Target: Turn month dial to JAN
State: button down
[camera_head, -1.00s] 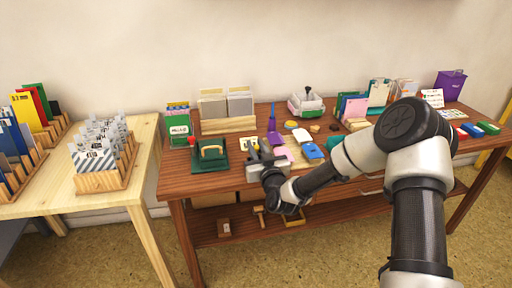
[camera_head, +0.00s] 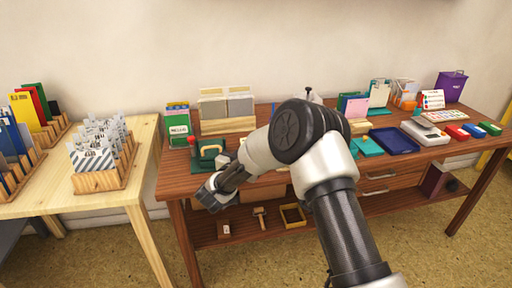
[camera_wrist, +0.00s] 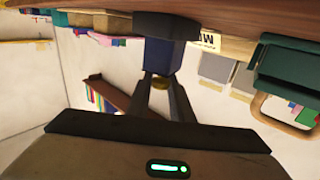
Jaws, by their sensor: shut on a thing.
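My gripper (camera_head: 212,194) is at the table's front left, just in front of the green pad (camera_head: 207,158). In the wrist view its two fingers (camera_wrist: 162,92) are shut on a small brass-coloured knob (camera_wrist: 160,83). The knob adjoins a dark blue block (camera_wrist: 162,57) with a black piece at its other end. No month lettering is readable, so I cannot tell which month shows.
The brown table (camera_head: 180,188) holds a wooden rack of grey cards (camera_head: 228,125), a dark blue tray (camera_head: 395,141) and a grey device (camera_head: 424,132). A pale table with a card rack (camera_head: 100,180) stands at the left. My arm hides the table's middle.

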jog(key=shift+m+g+h, duration=1.2)
jog(key=shift+m+h, duration=0.4)
jog(key=shift+h, duration=0.8)
jog(key=c, duration=1.6)
grip_release()
jog(key=p+v, duration=0.1)
jog(key=v, duration=0.4)
jog(key=p+v, duration=0.1)
jog(key=v, duration=0.5)
jog(key=p+v, duration=0.1)
jog(key=v, duration=0.5)
jog(key=shift+a+r, duration=0.15)
jog(key=shift+r, duration=0.1)
